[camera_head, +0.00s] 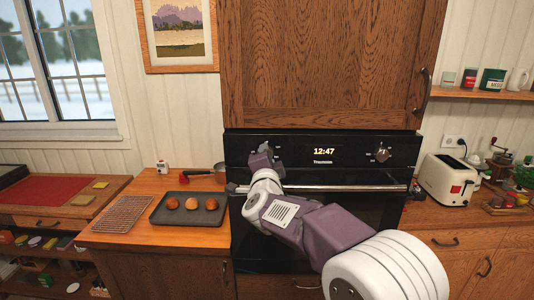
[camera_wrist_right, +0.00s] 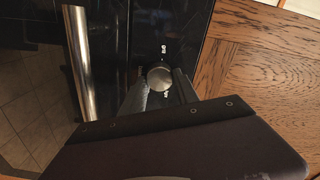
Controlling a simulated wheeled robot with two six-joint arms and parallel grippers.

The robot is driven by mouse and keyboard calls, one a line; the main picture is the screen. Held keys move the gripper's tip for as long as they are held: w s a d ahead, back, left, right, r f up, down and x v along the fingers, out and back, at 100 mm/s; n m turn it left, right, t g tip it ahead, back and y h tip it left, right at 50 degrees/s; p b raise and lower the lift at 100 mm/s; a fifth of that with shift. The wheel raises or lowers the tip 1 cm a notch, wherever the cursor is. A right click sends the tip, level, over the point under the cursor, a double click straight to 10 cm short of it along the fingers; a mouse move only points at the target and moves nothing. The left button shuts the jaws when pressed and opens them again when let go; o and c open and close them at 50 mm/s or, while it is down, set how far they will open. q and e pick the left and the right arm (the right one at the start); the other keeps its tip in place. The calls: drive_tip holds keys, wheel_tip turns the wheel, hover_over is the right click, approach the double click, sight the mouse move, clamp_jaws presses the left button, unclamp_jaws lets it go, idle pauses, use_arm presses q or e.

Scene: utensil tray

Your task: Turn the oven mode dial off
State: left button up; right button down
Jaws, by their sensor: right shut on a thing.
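The black oven (camera_head: 322,175) stands under the wooden cabinet. Its display reads 12:47. My right gripper (camera_head: 263,157) is at the left end of the control panel. In the right wrist view its two fingers (camera_wrist_right: 160,92) are on either side of a round metallic dial (camera_wrist_right: 158,76), shut on it. Small white marks show on the panel around the dial. In the head view my gripper mostly hides this dial. A second dial (camera_head: 382,153) sits at the panel's right end, untouched. I cannot read which dial is the mode dial. My left gripper is in neither view.
The oven door handle (camera_head: 350,188) runs below the panel; it also shows in the wrist view (camera_wrist_right: 80,60). A dark baking tray (camera_head: 188,221) with round buns, a wire rack (camera_head: 122,213) and a pan (camera_head: 219,172) are on the left counter. A toaster (camera_head: 447,178) stands right.

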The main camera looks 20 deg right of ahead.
drive_tip(key=shift+n+p, duration=0.4)
drive_tip(key=shift+n, duration=0.4)
drive_tip(key=c, duration=0.9)
unclamp_jaws()
drive_tip(key=shift+s, duration=0.1)
drive_tip(key=b+v, duration=0.1)
drive_tip(key=v, duration=0.8)
drive_tip(key=shift+d, duration=0.1)
